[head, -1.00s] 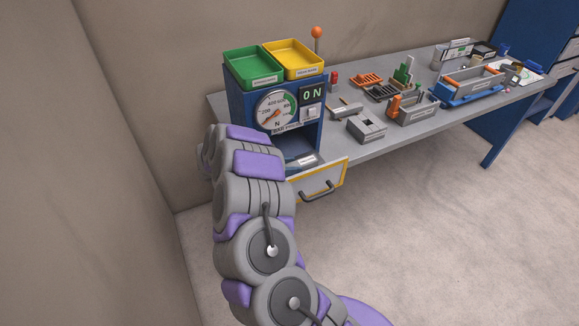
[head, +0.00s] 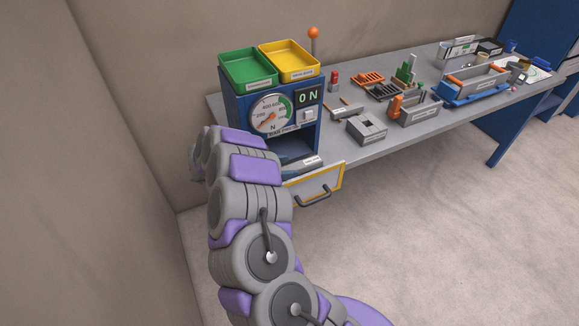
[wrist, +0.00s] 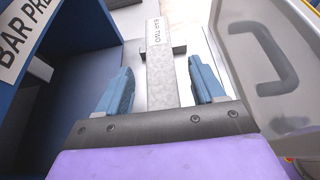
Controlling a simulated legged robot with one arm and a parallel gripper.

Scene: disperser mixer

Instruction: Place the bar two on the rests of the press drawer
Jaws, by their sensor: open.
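Bar two (wrist: 158,80), a pale grey bar with a "BAR TWO" label, shows in the wrist view. It runs lengthwise between the blue fingers of my gripper (wrist: 160,67). The fingers are open, with a gap on each side of the bar. A short grey crosspiece (wrist: 179,49) sits at the bar near its labelled end; whether the bar bears on it I cannot tell. The press drawer (head: 315,186) has a yellow-edged front and dark handle, also at the right of the wrist view (wrist: 262,62).
The bench (head: 365,155) holds several blocks and holders to the right.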

